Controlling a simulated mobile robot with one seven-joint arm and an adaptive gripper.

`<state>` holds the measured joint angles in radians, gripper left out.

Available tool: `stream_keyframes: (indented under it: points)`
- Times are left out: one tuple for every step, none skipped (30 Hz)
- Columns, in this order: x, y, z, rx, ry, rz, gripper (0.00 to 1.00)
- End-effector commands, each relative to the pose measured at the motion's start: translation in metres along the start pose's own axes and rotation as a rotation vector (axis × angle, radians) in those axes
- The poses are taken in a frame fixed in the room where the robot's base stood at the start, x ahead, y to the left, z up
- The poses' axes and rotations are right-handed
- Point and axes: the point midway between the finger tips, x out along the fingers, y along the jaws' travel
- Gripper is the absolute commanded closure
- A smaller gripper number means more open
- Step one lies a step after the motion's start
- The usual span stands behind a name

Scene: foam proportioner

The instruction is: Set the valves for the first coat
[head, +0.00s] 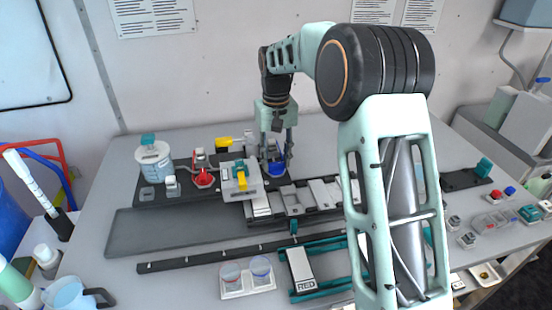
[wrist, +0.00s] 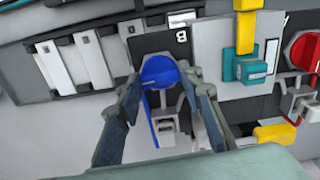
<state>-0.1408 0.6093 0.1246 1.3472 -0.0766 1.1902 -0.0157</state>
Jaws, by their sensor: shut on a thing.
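A blue valve (head: 277,169) sits on the dark manifold plate at the back of the bench. The wrist view shows its round blue knob (wrist: 158,70) with a blue lever (wrist: 154,125) running toward my gripper, beside a letter B. My gripper (head: 276,150) is over this valve. In the wrist view its two dark fingers (wrist: 160,85) flank the blue valve, and it is shut on it. A red valve (head: 204,178) stands to the left in the head view; it shows at the right edge of the wrist view (wrist: 303,50).
A grey block with a yellow lever (head: 241,178) and teal part stands between the valves, close to my gripper. A clear container (head: 153,161) is at left. A row of grey-white slats (head: 305,195) lies right of the blue valve. Two cups (head: 247,272) and a RED-labelled piece (head: 301,270) are in front.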

Motion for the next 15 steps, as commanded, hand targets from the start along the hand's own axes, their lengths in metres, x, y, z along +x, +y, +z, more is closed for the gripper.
stream_keyframes:
  points:
    - [-0.0008, -0.0007, -0.0006, 0.019, 0.002, 0.0, 0.9]
    - [-0.0008, -0.0006, -0.0007, 0.032, 0.002, 0.0, 0.9]
    - [-0.0008, -0.0004, -0.0007, 0.046, 0.003, 0.0, 0.9]
    - [-0.0008, -0.0002, -0.0007, 0.056, 0.003, 0.0, 0.9]
    - [-0.0008, 0.0, -0.0007, 0.065, 0.003, 0.0, 0.9]
    - [-0.0008, 0.0001, -0.0007, 0.074, 0.003, 0.0, 0.9]
    - [-0.0008, 0.0002, -0.0007, 0.08, 0.003, 0.001, 0.9]
    - [-0.0008, 0.0002, -0.0007, 0.086, 0.003, 0.001, 0.9]
    - [-0.0007, 0.0002, -0.0007, 0.092, 0.003, 0.001, 0.9]
    - [-0.0007, 0.0002, -0.0007, 0.096, 0.003, 0.0, 0.9]
    - [-0.0007, 0.0002, -0.0007, 0.099, 0.003, 0.0, 0.9]
    - [-0.0007, 0.0002, -0.0008, 0.101, 0.003, 0.0, 0.9]
    - [-0.0007, 0.0002, -0.0008, 0.103, 0.003, 0.0, 0.9]
    - [-0.0007, 0.0002, -0.0008, 0.104, 0.003, 0.0, 0.9]
    - [-0.0008, 0.0002, -0.0008, 0.105, 0.003, 0.0, 0.9]
